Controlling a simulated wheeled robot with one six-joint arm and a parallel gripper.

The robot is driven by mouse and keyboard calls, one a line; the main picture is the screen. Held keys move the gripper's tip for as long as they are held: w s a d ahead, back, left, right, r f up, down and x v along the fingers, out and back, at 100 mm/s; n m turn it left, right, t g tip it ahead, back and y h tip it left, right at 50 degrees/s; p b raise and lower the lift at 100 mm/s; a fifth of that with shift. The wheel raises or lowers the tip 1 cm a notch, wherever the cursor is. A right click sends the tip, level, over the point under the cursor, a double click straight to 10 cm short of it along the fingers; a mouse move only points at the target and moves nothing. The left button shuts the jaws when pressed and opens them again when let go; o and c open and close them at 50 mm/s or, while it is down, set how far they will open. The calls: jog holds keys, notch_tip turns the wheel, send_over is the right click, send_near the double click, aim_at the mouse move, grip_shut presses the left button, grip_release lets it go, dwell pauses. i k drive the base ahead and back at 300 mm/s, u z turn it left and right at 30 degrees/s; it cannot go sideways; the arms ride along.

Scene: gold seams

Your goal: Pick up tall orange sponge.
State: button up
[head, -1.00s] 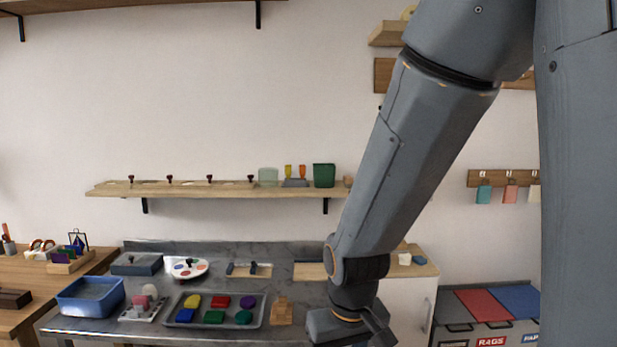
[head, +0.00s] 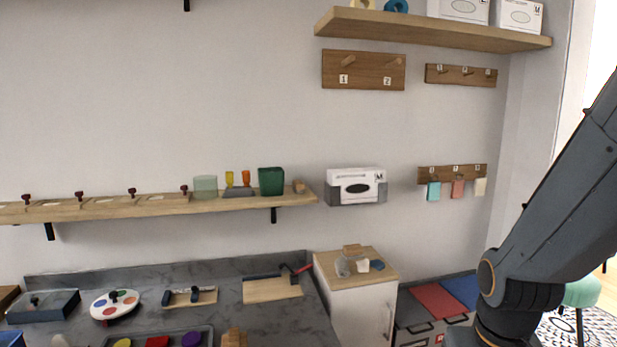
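I cannot surely pick out a tall orange sponge in the head view. A small orange upright piece (head: 246,178) stands beside a yellow one on a grey holder on the wall shelf; it is too small to tell what it is. A flat salmon-orange piece (head: 458,189) hangs from a hook board on the right, between a teal one and a cream one.
The grey counter (head: 225,284) holds a lidded box, a paint palette (head: 115,305), wooden boards and a tray of coloured blocks (head: 203,330). The white cabinet (head: 352,300) stands right of it. A green stool (head: 582,292) is behind my arm.

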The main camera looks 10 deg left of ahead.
aim_at(246, 175)
jog(key=z, duration=0.15)
jog(key=i, duration=0.75)
jog(key=u, duration=1.4)
